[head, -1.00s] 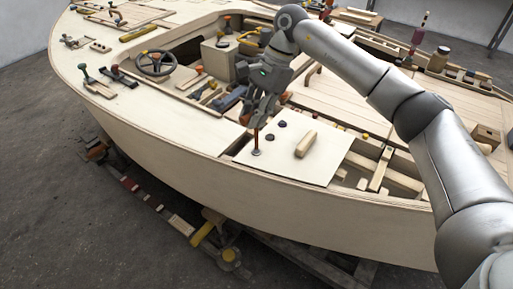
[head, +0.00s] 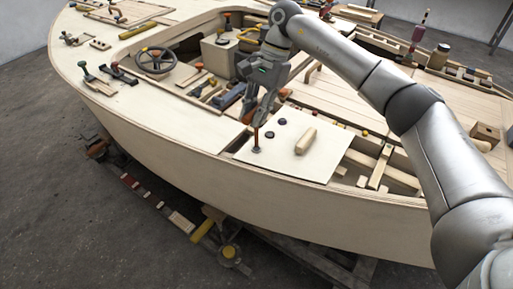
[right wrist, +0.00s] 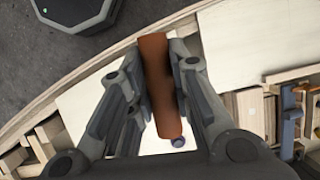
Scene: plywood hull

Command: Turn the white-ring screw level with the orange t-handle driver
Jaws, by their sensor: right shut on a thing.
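My right gripper (head: 260,112) is above the pale panel on the hull's near side. It is shut on the orange t-handle driver; its orange-brown grip (right wrist: 162,85) lies between the fingers in the right wrist view. The driver's thin shaft (head: 256,136) stands about upright below the fingers, its foot at a dark round screw head (head: 257,151) at the panel's left. I cannot tell whether the tip is seated. Two more dark screw heads, one middle (head: 269,135) and one farther (head: 282,122), sit in the panel. No white ring can be made out. My left gripper is not in view.
A wooden block handle (head: 306,140) stands on the panel (head: 318,165), right of the screws. An open framed bay (head: 375,165) lies right of the panel. A steering wheel (head: 156,62) and loose tools lie to the left.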

